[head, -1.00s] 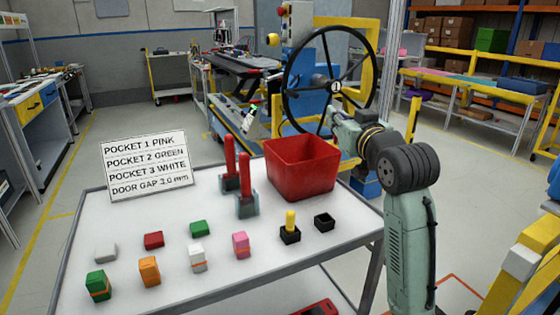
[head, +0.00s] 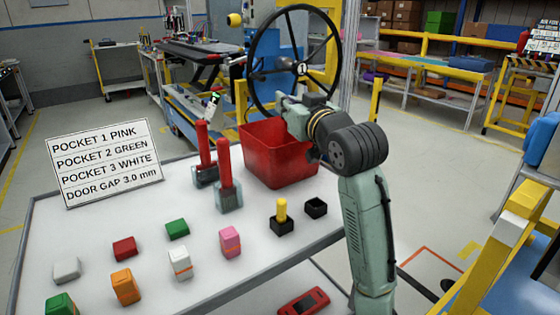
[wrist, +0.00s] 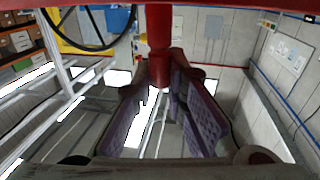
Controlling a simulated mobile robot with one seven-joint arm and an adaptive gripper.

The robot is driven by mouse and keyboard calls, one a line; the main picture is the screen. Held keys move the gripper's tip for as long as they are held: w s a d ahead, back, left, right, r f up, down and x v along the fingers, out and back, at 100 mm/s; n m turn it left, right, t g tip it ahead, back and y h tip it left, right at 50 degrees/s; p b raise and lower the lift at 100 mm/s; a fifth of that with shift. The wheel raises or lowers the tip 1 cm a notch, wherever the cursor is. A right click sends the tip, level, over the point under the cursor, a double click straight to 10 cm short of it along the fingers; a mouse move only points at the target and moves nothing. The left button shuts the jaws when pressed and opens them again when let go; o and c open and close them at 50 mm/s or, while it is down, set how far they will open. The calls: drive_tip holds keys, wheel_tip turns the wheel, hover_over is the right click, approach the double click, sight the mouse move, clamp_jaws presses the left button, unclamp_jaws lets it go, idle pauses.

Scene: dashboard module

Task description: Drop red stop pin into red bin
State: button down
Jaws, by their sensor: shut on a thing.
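The red bin (head: 272,165) stands at the back right of the white table in the head view, its open top facing up. My gripper (head: 292,118) is at the bin's right rear rim, with its fingers largely hidden from the head camera. In the wrist view the two fingers (wrist: 163,78) close on a red stop pin (wrist: 159,32), which sticks out beyond the fingertips. The pin's far end is cut off by the top edge of the wrist view. I cannot tell from the head view how far it is over the bin.
Two upright red pins stand in grey blocks (head: 229,200) left of the bin. A yellow peg (head: 282,209) and an empty black socket (head: 316,208) are in front. Several coloured blocks and a sign (head: 105,160) occupy the left. A black handwheel (head: 252,60) stands behind.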

wheel_tip(320, 180, down, 2)
drive_tip(key=shift+f+b, duration=0.1)
drive_tip(key=shift+b, duration=0.45)
drive_tip(key=c, duration=1.5)
unclamp_jaws()
drive_tip(key=shift+c, duration=0.2)
drive_tip(key=shift+s, duration=0.1)
drive_tip(key=v, duration=1.1)
drive_tip(key=shift+s+d, duration=0.2)
drive_tip(key=shift+s, duration=0.15)
